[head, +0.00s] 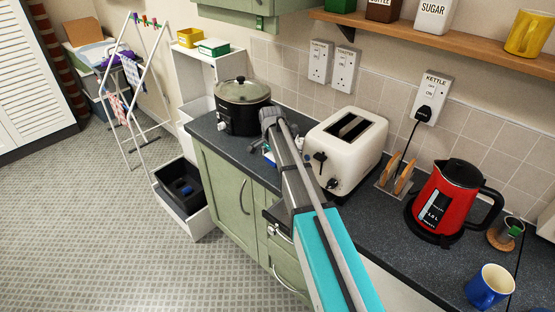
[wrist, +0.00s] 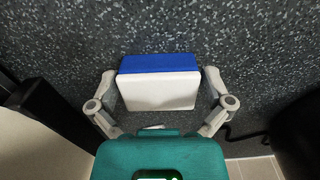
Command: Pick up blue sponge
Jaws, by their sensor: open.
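The blue sponge (wrist: 158,64) shows in the wrist view, with a blue band along its far side and a white block face (wrist: 158,91) nearer to me. It rests on the dark speckled worktop. My gripper (wrist: 160,84) is open, with one finger on each side of the sponge. Narrow gaps seem to show between the fingers and the sponge; contact is hard to judge. In the head view, my arm hides most of this spot, and only a small blue and white patch (head: 268,154) shows beside it.
A cream toaster (head: 345,148) stands right of my arm and a black slow cooker (head: 243,108) left of it. Further right are a red kettle (head: 447,200) and a blue mug (head: 489,286). A wooden shelf (head: 450,42) runs above. Bare worktop (wrist: 260,50) shows beside the sponge.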

